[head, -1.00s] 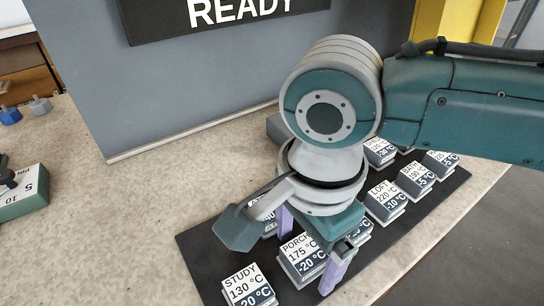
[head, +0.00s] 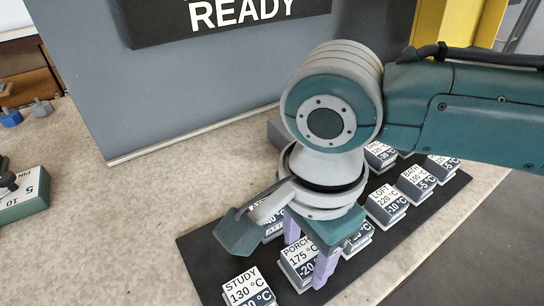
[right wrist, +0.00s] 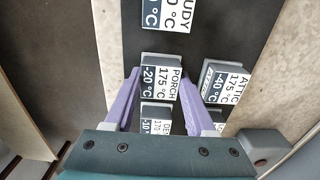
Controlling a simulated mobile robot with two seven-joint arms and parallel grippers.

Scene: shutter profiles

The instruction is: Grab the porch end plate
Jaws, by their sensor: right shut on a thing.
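The porch end plate (head: 297,256) is a block with a white and dark label reading PORCH 175 °C, -20 °C. It sits in the front part of the dark mat, and also shows in the right wrist view (right wrist: 161,80). My right gripper (head: 307,258) points down over it, with its purple fingers shut on the plate's two sides. In the right wrist view the fingertips (right wrist: 160,74) press against either side of it. The plate appears still at the level of its neighbours. My left gripper is not in view.
The dark mat (head: 215,262) holds several similar labelled blocks: study (head: 247,290) in front, attic (right wrist: 222,82) beside, loft (head: 386,203) and bath (head: 416,183) behind. A grey panel with a READY sign (head: 240,14) stands at the back.

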